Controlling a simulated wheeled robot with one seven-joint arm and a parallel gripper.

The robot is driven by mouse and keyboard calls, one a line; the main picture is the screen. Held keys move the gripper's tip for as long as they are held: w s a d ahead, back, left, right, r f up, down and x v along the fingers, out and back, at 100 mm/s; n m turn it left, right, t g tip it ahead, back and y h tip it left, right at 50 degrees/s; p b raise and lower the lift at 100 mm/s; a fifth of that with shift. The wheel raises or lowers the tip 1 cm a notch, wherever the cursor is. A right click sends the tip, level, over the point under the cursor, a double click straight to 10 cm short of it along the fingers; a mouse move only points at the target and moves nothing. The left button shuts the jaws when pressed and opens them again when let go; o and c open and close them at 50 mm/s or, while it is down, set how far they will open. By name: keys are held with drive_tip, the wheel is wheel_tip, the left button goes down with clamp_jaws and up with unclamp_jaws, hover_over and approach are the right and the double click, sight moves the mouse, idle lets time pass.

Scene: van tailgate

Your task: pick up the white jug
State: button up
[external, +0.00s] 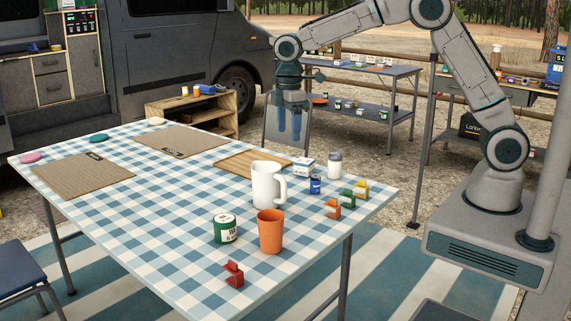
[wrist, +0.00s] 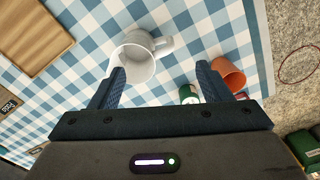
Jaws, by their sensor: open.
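The white jug (external: 266,187) stands upright on the checked table (external: 130,220), its handle to the right in the external view. In the wrist view the white jug (wrist: 137,62) is seen from above, its open mouth and handle visible, just beyond the left fingertip. My gripper (external: 289,138) hangs pointing down, above and behind the table's far right part, higher than the jug and apart from it.
An orange cup (external: 270,231) and a green can (external: 225,228) stand close in front of the jug. A wooden board (external: 245,163) lies behind it. The table's left front is clear.

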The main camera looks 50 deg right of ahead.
sight(281, 180)
drive_tip(key=shift+n, duration=0.5)
drive_tip(key=f, duration=0.3)
drive_tip(key=a+f, duration=0.1)
drive_tip(key=f, duration=0.2)
drive_tip(key=a+f, duration=0.1)
drive_tip(key=f, duration=0.2)
drive_tip(key=shift+w+a+f, duration=0.2)
drive_tip(key=shift+w+f, duration=0.1)
drive_tip(key=shift+w, duration=0.1)
drive_tip(key=shift+f+p, duration=0.5)
drive_tip(key=shift+f, duration=2.55)
drive_tip(key=c, duration=1.4)
drive_tip(key=shift+r, duration=0.25)
drive_tip(key=shift+c, duration=0.2)
drive_tip(key=shift+r, duration=0.8)
drive_tip(key=s+d+r+b, duration=0.1)
drive_tip(key=d+r+b, duration=0.1)
drive_tip(key=d+r, duration=0.7)
drive_tip(key=shift+d, duration=1.25)
